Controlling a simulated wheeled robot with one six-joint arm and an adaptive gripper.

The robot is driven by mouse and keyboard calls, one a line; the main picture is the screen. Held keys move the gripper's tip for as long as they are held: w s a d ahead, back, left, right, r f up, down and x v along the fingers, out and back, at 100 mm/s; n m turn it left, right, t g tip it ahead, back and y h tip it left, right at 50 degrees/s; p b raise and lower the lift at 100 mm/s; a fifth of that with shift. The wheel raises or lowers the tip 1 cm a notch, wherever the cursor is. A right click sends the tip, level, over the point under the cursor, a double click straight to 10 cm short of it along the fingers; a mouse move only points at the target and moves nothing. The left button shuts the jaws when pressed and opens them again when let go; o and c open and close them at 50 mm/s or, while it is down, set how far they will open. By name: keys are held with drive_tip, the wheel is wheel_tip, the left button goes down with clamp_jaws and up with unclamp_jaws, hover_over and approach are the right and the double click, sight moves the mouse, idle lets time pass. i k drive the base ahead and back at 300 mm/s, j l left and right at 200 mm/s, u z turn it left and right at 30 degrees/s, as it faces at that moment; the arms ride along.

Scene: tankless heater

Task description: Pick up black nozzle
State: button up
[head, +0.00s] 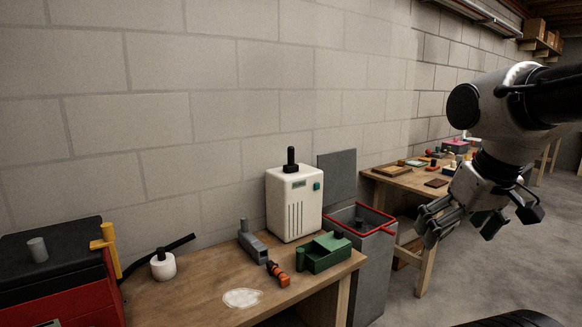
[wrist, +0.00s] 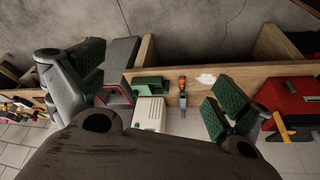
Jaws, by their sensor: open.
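A black upright nozzle-like piece (head: 291,160) stands on top of the white heater box (head: 294,203) on the near workbench. I cannot pick it out clearly in the wrist view, where the heater (wrist: 148,114) shows between my fingers. My gripper (head: 460,222) is open and empty, right of the heater and apart from it, over the floor side of the bench. In the wrist view, the green-padded fingers of my gripper (wrist: 160,90) are spread wide.
On the bench (head: 190,300) are a green box (head: 326,253), an orange-and-black tool (head: 278,273), a grey tool (head: 252,246) and a white jar (head: 163,266). A red toolbox (head: 85,290) is at left. A grey red-rimmed bin (head: 375,260) stands right of the bench.

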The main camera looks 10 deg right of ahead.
sight(291, 167)
drive_tip(key=i+l+u, duration=0.3)
drive_tip(key=i+l, duration=0.15)
drive_tip(key=i+l+u, duration=0.3)
drive_tip(key=i+l, duration=0.3)
drive_tip(key=i+l+u, duration=0.3)
drive_tip(key=i+l, duration=0.2)
drive_tip(key=l, duration=0.2)
